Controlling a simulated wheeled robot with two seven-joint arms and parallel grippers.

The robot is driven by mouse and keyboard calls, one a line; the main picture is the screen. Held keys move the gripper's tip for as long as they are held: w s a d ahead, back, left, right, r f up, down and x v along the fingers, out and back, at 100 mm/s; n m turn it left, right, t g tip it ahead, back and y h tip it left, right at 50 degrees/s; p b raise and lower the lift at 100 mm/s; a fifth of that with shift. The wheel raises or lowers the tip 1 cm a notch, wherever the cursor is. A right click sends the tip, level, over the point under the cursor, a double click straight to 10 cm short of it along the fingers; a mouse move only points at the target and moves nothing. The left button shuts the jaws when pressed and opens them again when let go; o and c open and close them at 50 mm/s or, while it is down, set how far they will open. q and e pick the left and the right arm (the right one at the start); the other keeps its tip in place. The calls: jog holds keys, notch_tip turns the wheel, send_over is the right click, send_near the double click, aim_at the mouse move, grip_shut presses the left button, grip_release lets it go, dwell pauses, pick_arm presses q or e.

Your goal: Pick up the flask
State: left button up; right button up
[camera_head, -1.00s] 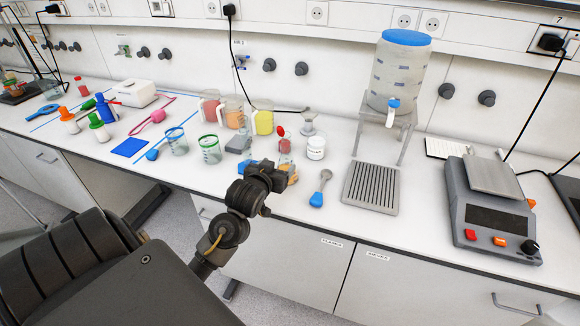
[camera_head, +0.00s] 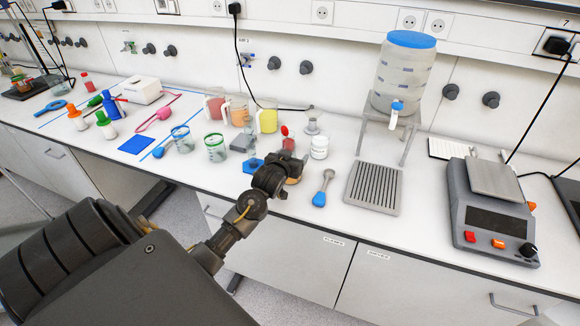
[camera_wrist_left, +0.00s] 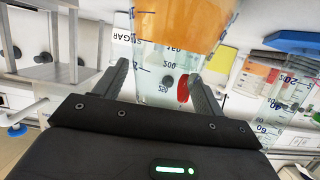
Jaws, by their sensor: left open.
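The flask, clear graduated glass with orange liquid, fills the upper middle of the left wrist view (camera_wrist_left: 178,22), where the scene appears upside down. In the head view only a tan-orange part of it (camera_head: 295,180) shows beside my left gripper (camera_head: 280,168), which hides the rest. In the left wrist view my left gripper (camera_wrist_left: 160,82) is open, its fingers to either side of the flask's clear part. I cannot tell whether they touch the glass. My right gripper is in neither view.
A measuring cylinder with a blue base (camera_head: 250,166) stands close to the left of my gripper. A white jar (camera_head: 319,147) and a blue-ended spoon (camera_head: 322,190) are to the right. Green-rimmed beaker (camera_head: 215,148) stands left. A slotted metal tray (camera_head: 373,187) lies further right.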

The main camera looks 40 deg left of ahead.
pick_arm(q)
jog(key=c, duration=1.2)
jog(key=shift+r, duration=0.25)
jog(key=shift+c, duration=0.2)
jog(key=shift+r+b, duration=0.7)
jog(key=shift+r, duration=0.5)
jog(key=s+d+r+p, duration=0.1)
jog(key=s+d+r, duration=0.1)
jog(key=s+r, duration=0.8)
jog(key=shift+s+d, duration=0.15)
jog(key=shift+s, duration=1.7)
jog(key=shift+r, duration=0.1)
